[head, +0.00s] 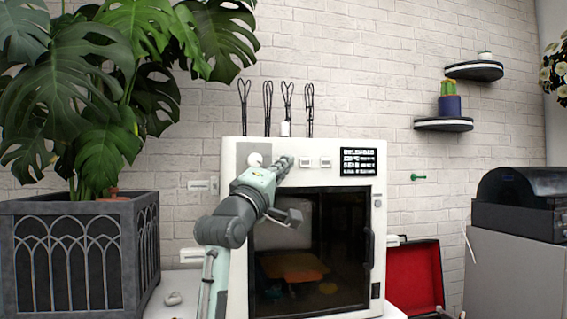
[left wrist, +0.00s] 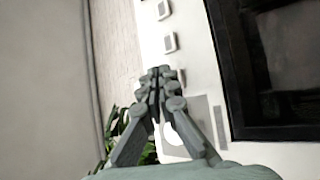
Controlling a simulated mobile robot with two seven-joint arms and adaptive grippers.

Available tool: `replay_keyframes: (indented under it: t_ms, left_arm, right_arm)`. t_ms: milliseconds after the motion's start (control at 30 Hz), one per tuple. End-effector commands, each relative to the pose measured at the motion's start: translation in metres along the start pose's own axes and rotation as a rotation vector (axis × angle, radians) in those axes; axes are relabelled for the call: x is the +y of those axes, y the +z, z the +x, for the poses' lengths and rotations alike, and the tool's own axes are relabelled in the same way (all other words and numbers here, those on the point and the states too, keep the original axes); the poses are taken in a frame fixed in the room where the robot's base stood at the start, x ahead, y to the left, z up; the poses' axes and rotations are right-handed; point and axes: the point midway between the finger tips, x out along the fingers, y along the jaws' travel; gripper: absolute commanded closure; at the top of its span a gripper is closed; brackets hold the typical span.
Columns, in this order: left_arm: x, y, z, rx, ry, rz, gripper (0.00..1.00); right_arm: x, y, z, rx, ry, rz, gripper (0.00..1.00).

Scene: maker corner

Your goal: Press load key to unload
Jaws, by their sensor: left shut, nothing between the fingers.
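A white machine (head: 235,215) with a dark glass door (head: 335,250) stands against the wall. Its upper front carries a row of small white keys: one key (head: 305,163) and another key (head: 326,163) show to the right of my left gripper (head: 284,163). The left gripper is shut and empty, its tips in front of the panel at the left end of that row. In the left wrist view, the fingertips (left wrist: 157,74) partly cover a third key (left wrist: 181,76). I cannot tell whether they touch it. No key label is readable.
A round white knob (head: 254,160) on a grey plate sits left of the fingertips. A large plant in a dark planter (head: 80,255) stands at left. A red open case (head: 412,275) lies right of the machine, near a grey cabinet (head: 510,275).

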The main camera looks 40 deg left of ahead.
Motion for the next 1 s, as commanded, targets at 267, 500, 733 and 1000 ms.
replay_keyframes:
  t_ms: [267, 500, 733, 1000]
  left_arm:
    - [0.008, 0.008, -0.009, -0.002, 0.001, -0.001, 1.0]
    - [0.021, 0.02, -0.026, -0.002, 0.002, -0.001, 1.0]
    - [0.025, 0.025, -0.035, -0.001, -0.001, 0.0, 1.0]
    - [0.025, 0.025, -0.035, 0.0, 0.0, 0.0, 1.0]
  right_arm:
    - [0.001, -0.001, -0.005, 0.0, 0.0, 0.0, 0.6]
    - [0.002, -0.003, -0.011, 0.0, 0.0, 0.0, 0.6]
    - [0.002, -0.004, -0.013, 0.0, 0.0, 0.0, 0.6]
    - [0.002, -0.004, -0.013, 0.0, 0.0, 0.0, 0.6]
